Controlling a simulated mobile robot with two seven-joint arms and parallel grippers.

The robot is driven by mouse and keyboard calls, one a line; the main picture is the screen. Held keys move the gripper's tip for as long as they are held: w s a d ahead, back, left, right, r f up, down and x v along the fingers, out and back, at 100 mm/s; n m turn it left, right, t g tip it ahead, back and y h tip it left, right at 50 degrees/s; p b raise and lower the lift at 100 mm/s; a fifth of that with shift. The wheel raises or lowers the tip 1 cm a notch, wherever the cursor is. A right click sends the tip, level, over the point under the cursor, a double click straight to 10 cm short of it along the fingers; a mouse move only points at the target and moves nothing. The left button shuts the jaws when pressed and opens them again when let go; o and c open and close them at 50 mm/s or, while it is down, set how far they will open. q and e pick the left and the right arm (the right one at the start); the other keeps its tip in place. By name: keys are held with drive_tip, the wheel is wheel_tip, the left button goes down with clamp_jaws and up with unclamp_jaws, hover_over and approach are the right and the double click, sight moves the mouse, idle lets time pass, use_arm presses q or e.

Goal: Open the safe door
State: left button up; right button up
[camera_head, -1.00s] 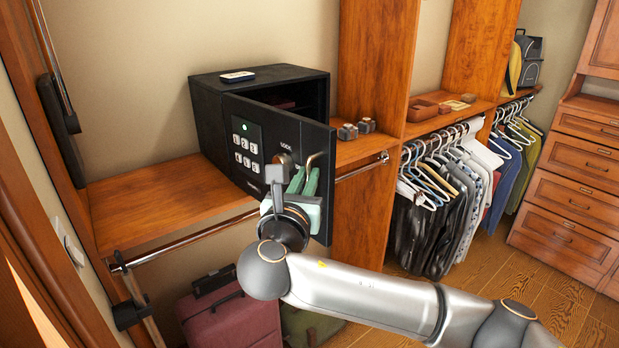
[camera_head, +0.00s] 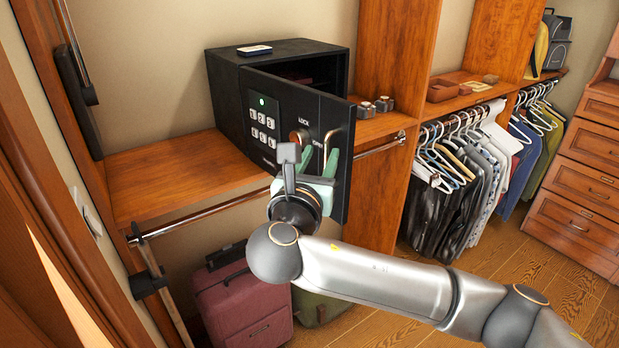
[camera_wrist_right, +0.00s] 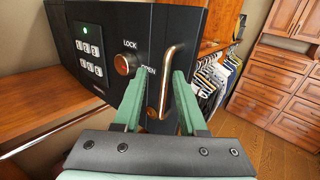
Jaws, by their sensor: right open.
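The black safe (camera_head: 222,98) stands on the wooden shelf, and its door (camera_head: 342,185) is ajar, with a dark gap at the top. The door carries a keypad (camera_head: 262,122), a round copper knob (camera_head: 299,136) between LOCK and OPEN marks, and a metal bar handle (camera_head: 328,142). My right gripper (camera_head: 320,162) is open in front of the door, with green fingers. In the right wrist view the handle (camera_wrist_right: 167,80) appears between the spread fingers (camera_wrist_right: 160,85), nearer the right one; contact cannot be told. The knob (camera_wrist_right: 126,64) is left of them. My left gripper is out of view.
A small white-topped device (camera_head: 254,50) lies on the safe. Dark small objects (camera_head: 375,106) sit right of it on the shelf. A hanging rail (camera_head: 205,212) runs below the shelf front. A maroon suitcase (camera_head: 240,305) stands underneath. Hanging clothes (camera_head: 460,185) are to the right.

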drive_tip(key=s+a+b, duration=0.1)
drive_tip(key=s, duration=0.9)
drive_tip(key=shift+s+a, duration=0.4)
